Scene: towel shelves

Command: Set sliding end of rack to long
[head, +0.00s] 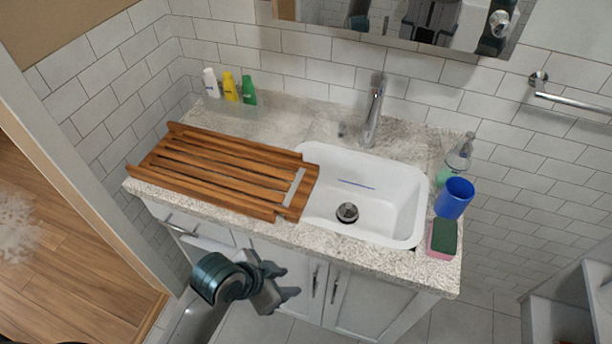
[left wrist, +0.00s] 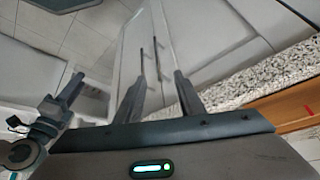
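The wooden slatted rack (head: 220,168) lies on the left part of the counter. Its right end, with a pale grey crossbar (head: 293,187), reaches the left rim of the white sink (head: 400,200) and slightly overlaps it. My left gripper (head: 287,296) is below and in front of the counter edge, near the cabinet doors, apart from the rack. In the left wrist view its two fingers (left wrist: 158,82) stand apart with nothing between them. A dark jointed part at the left of that view looks like my right arm and gripper (left wrist: 68,98); its fingers are unclear.
A faucet (head: 374,110) stands behind the sink. A soap bottle (head: 457,158), blue cup (head: 454,198) and green-pink sponge (head: 442,238) line its right side. Small bottles (head: 230,88) stand at back left. The granite counter edge (left wrist: 262,80) and cabinet handles (head: 333,290) are near my left gripper.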

